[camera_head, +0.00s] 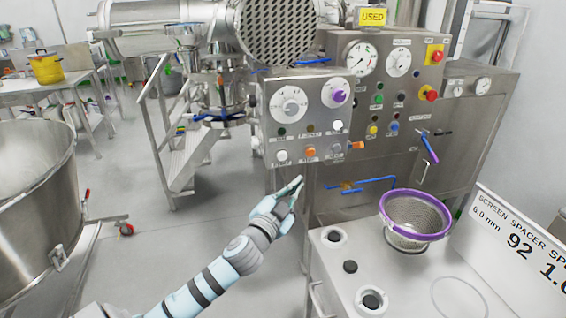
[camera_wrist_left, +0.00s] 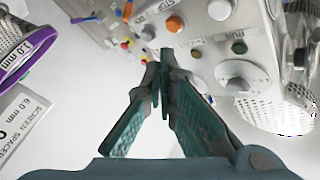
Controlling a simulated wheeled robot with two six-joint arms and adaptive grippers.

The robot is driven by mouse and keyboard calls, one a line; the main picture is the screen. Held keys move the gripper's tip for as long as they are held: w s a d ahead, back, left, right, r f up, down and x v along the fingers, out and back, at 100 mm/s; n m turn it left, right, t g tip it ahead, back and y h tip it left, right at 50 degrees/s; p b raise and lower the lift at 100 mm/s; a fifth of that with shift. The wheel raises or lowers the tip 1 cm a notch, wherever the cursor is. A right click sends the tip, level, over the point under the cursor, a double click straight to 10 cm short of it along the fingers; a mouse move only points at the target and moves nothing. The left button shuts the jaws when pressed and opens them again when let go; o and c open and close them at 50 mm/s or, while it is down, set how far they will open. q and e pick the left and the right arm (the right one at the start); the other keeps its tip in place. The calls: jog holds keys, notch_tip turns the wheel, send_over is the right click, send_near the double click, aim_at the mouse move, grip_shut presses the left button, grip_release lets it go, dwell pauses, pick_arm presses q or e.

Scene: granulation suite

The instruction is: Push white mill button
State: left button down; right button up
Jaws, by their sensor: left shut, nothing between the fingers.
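The grey mill control panel (camera_head: 305,115) carries several buttons and dials. One white button (camera_head: 338,126) is at the right of its upper button row. Another pale button (camera_head: 282,155) is at the left of its lower row; I cannot tell which is the mill button. My left gripper (camera_head: 297,182) is just below and in front of the panel's lower edge. Its fingers are shut and empty, pointing up toward the panel. In the left wrist view the fingertips (camera_wrist_left: 160,55) show in front of the panel, apparently apart from the buttons. My right gripper is out of view.
A purple-rimmed sieve (camera_head: 414,215) stands on the white worktop (camera_head: 395,275) at right. A larger console (camera_head: 390,95) with gauges stands behind the panel. A steel bowl (camera_head: 35,200) is at left. Open floor lies between the bowl and panel.

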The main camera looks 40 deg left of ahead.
aim_at(282, 156)
pick_arm(q)
jog(key=shift+d+r+t, duration=0.25)
jog(key=shift+r+t, duration=0.15)
jog(key=shift+r, duration=0.75)
jog(key=shift+a, duration=0.1)
jog(key=shift+w+a+b, duration=0.2)
jog(key=shift+w+a, duration=0.6)
jog(key=shift+a, duration=0.4)
jog(key=shift+w+a+b, duration=0.2)
jog(key=shift+w+a, duration=0.65)
jog(key=shift+a, duration=0.3)
jog(key=shift+w+a+b, duration=0.2)
jog(key=shift+w+a, duration=0.6)
jog(key=shift+a, duration=0.4)
jog(key=shift+w, duration=0.1)
jog(key=shift+w+a, duration=0.15)
jog(key=shift+a, duration=0.2)
